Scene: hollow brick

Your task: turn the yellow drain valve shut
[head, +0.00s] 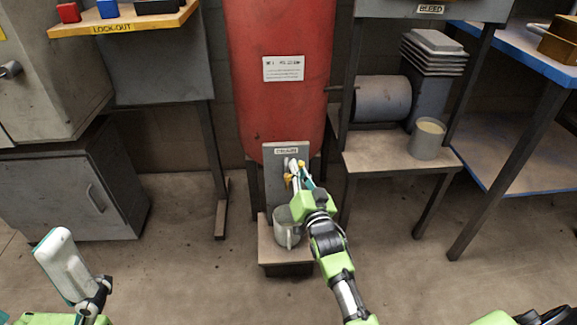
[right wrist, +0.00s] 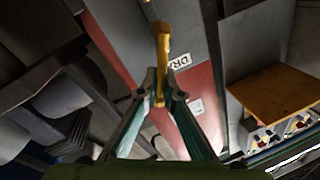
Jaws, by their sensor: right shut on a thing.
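The yellow drain valve (head: 288,181) is on a grey plate (head: 273,182) with a label, low on the red tank (head: 280,90). My right gripper (head: 299,172) reaches it from the front right and partly covers it. In the right wrist view the gripper (right wrist: 161,95) is shut on the yellow handle (right wrist: 162,45), which stands up between the teal fingertips. The angle of the handle against the pipe is hard to tell.
A bench (head: 365,152) at the right bears a can (head: 427,138). A cabinet (head: 75,190) stands at the left. The floor in front is clear.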

